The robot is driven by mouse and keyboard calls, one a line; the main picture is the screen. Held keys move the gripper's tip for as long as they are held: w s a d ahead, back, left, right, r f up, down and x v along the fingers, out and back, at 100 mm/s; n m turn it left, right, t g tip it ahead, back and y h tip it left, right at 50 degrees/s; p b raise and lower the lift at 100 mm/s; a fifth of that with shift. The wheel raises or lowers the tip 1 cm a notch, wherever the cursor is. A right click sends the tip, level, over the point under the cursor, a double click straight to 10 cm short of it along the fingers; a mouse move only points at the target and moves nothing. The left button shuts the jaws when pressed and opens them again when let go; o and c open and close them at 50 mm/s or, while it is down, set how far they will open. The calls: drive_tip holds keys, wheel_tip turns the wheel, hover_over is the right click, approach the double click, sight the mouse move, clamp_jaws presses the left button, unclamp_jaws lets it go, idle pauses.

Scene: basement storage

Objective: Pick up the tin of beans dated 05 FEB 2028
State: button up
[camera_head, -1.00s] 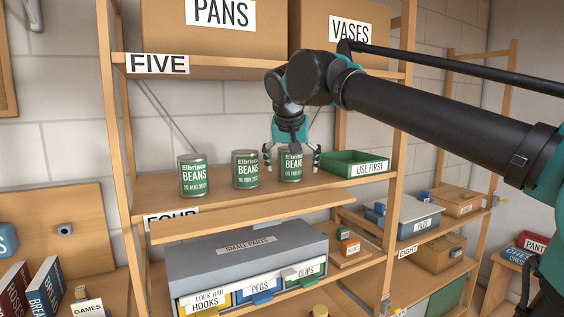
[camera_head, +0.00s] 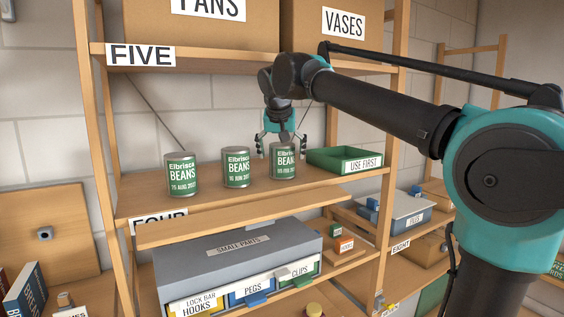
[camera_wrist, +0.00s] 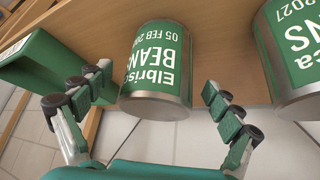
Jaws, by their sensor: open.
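The tin of beans dated 05 FEB, its year partly cut off, stands rightmost of three green-labelled tins on the shelf marked FOUR; I see this tin (camera_head: 284,163) in the head view and the same tin (camera_wrist: 157,75) upside down in the wrist view. My gripper (camera_head: 281,150) is open above and around the top of this tin. In the wrist view its fingers (camera_wrist: 160,100) spread to either side of the tin, with gaps. The middle tin (camera_head: 237,168) and the left tin (camera_head: 181,175), dated 2027, stand to the left.
A green USE FIRST tray (camera_head: 345,160) sits just right of the tin. The shelf board with the PANS and VASES boxes is above. A grey SMALL PARTS unit (camera_head: 237,250) stands below. A wooden upright (camera_head: 392,120) is to the right.

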drive_tip(key=w, duration=0.3)
drive_tip(key=shift+w+f, duration=0.25)
drive_tip(key=shift+w, duration=0.1)
drive_tip(key=shift+w+f, duration=0.1)
drive_tip(key=shift+f, duration=0.2)
drive_tip(key=shift+c, duration=0.3)
drive_tip(key=c, duration=1.7)
